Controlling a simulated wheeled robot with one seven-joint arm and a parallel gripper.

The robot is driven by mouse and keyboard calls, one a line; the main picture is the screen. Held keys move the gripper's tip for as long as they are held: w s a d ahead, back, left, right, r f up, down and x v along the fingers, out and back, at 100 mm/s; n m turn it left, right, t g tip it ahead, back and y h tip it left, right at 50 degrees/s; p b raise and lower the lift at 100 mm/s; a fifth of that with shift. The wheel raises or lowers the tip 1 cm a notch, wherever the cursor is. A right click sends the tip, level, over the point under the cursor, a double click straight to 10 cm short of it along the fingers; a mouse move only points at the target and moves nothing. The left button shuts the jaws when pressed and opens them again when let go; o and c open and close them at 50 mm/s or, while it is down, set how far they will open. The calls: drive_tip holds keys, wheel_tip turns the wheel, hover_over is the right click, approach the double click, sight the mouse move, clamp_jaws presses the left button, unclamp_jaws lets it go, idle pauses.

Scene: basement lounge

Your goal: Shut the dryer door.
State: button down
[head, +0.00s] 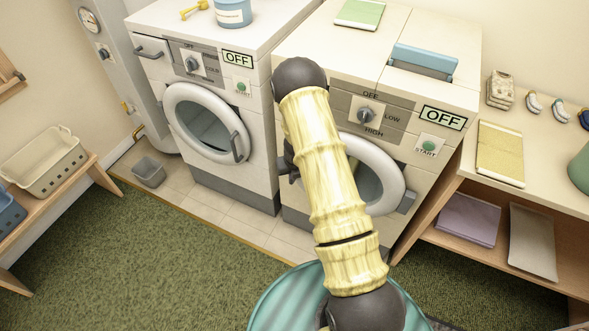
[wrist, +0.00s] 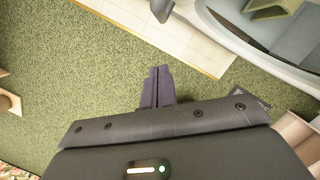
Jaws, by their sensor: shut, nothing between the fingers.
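The dryer (head: 440,101) is the right-hand white machine, with an OFF–LOW–HIGH dial. A pale curved rim, probably this door (wrist: 222,35), crosses the upper right of the wrist view. My gripper (wrist: 159,72) is shut and empty, apart from that rim, with carpet beyond its fingers. In the head view my arm mostly hides the gripper.
A washer (head: 258,117) with a round door (head: 171,110) stands left of the dryer. A small grey bin (head: 149,172) sits on the tiles before it. A wooden shelf unit (head: 545,195) flanks the dryer at right. Green carpet (head: 150,260) is clear at front left.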

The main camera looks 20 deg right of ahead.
drive_tip(key=v, duration=0.4)
drive_tip(key=shift+s+d+r, duration=0.1)
drive_tip(key=shift+d+r, duration=0.05)
drive_tip(key=shift+d, duration=0.15)
drive_tip(key=shift+a, duration=0.1)
drive_tip(key=s+a+r+n+y+p, duration=0.1)
drive_tip(key=s+a+r+n, duration=0.25)
drive_tip(key=r+n, duration=0.5)
drive_tip(key=s+a+r+n, duration=0.2)
drive_tip(key=s+r+n, duration=0.2)
drive_tip(key=r+n, duration=0.45)
drive_tip(key=s+r+n, duration=0.5)
drive_tip(key=s+n, duration=0.2)
drive_tip(key=n, duration=0.3)
drive_tip(key=s+r+n+h+p, duration=0.1)
drive_tip(key=s+r+n, duration=0.4)
drive_tip(key=s+n, duration=0.3)
drive_tip(key=shift+a+n, duration=0.25)
drive_tip(key=shift+n, duration=0.65)
